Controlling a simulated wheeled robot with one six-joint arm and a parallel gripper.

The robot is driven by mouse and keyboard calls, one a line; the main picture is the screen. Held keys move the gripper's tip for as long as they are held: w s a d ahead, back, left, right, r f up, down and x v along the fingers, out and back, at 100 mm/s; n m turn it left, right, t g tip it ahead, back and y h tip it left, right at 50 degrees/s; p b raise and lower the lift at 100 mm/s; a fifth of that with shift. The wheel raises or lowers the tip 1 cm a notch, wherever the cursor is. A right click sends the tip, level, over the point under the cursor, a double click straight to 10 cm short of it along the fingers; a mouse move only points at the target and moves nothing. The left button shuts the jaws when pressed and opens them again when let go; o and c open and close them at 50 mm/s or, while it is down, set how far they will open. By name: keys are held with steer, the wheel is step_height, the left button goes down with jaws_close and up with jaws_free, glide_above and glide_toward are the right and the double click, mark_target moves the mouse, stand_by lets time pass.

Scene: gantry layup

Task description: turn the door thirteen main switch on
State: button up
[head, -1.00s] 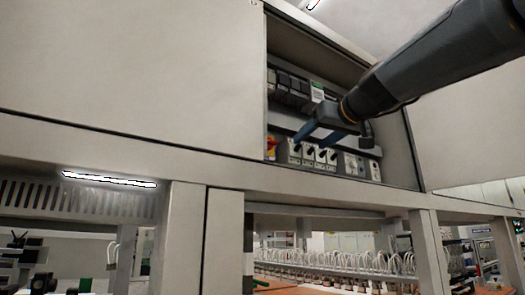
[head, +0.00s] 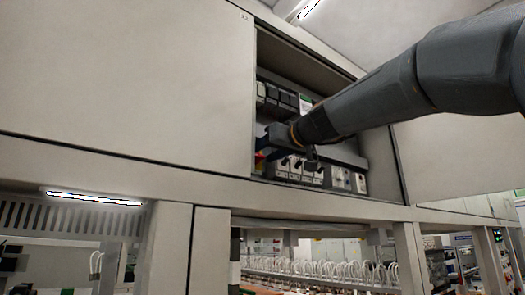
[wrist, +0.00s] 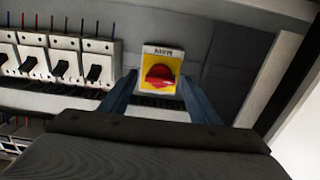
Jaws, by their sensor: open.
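The main switch (wrist: 160,74) is a red rotary knob on a yellow and white plate, labelled "MAIN" upside down in the wrist view. My gripper (wrist: 158,82) is open, with one blue finger on each side of the switch. I cannot tell whether the fingers touch the knob. In the head view, my gripper (head: 265,142) is inside the open cabinet at its left end. It hides most of the switch there; only a little red and yellow (head: 259,157) shows beside it.
A row of white breakers with black levers (wrist: 60,58) stands left of the switch in the wrist view. In the head view, closed panels flank the cabinet opening, the left one (head: 120,85) close to my gripper. Black modules (head: 278,95) sit on an upper row.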

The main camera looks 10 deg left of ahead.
steer(key=c, duration=1.1)
steer(key=shift+o, duration=0.2)
steer(key=shift+m, duration=0.4)
steer(key=m+b, duration=0.1)
steer(key=m, duration=0.2)
steer(key=shift+m, duration=0.4)
steer(key=m, duration=0.4)
steer(key=shift+m, duration=0.3)
steer(key=m, duration=0.4)
steer(key=shift+r+p, duration=0.1)
steer(key=shift+p, duration=0.3)
steer(key=shift+m+p, duration=0.6)
steer(key=shift+m, duration=1.9)
